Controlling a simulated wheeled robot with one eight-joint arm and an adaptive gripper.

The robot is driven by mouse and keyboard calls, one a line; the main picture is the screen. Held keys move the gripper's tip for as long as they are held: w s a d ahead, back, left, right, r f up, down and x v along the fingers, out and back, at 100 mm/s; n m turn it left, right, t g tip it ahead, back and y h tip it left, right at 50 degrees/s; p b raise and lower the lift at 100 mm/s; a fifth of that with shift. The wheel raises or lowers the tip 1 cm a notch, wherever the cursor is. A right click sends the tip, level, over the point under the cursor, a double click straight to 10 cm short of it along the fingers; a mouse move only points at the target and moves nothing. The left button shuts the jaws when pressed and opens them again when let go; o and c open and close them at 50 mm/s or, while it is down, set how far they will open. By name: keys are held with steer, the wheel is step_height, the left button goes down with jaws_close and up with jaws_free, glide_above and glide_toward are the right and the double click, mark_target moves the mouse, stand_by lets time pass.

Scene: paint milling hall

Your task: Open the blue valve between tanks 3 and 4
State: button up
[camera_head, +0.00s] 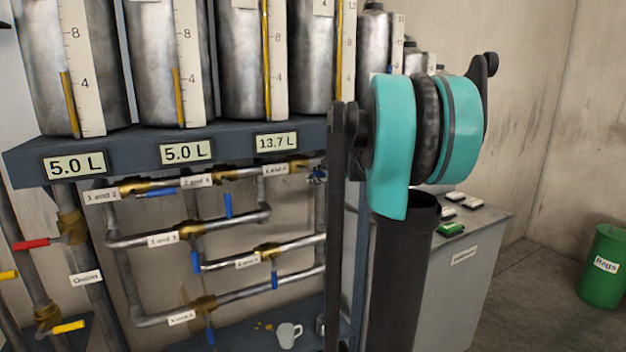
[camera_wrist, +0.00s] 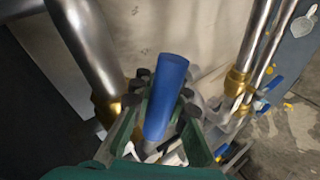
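In the head view, a brass valve (camera_head: 299,165) sits on the top pipe at the right, beside a small tag (camera_head: 275,169) that seems to read 3 and 4. My gripper (camera_head: 317,174) is at its right side, small and partly hidden by my arm. In the wrist view, a blue valve handle (camera_wrist: 167,95) stands between the dark-padded fingers of my gripper (camera_wrist: 165,100). Pads lie close on both sides of the handle. I cannot tell whether they press on it. The valve body behind the handle is mostly hidden.
Red (camera_head: 31,244) and yellow (camera_head: 68,327) handles are at the left. A mug (camera_head: 289,333) stands on the lower shelf. A grey cabinet (camera_head: 465,285) and green bin (camera_head: 603,268) are at the right.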

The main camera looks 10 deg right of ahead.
mark_target(322, 174)
steer(key=o, duration=0.4)
steer(key=shift+v, duration=4)
steer(key=shift+c, duration=0.5)
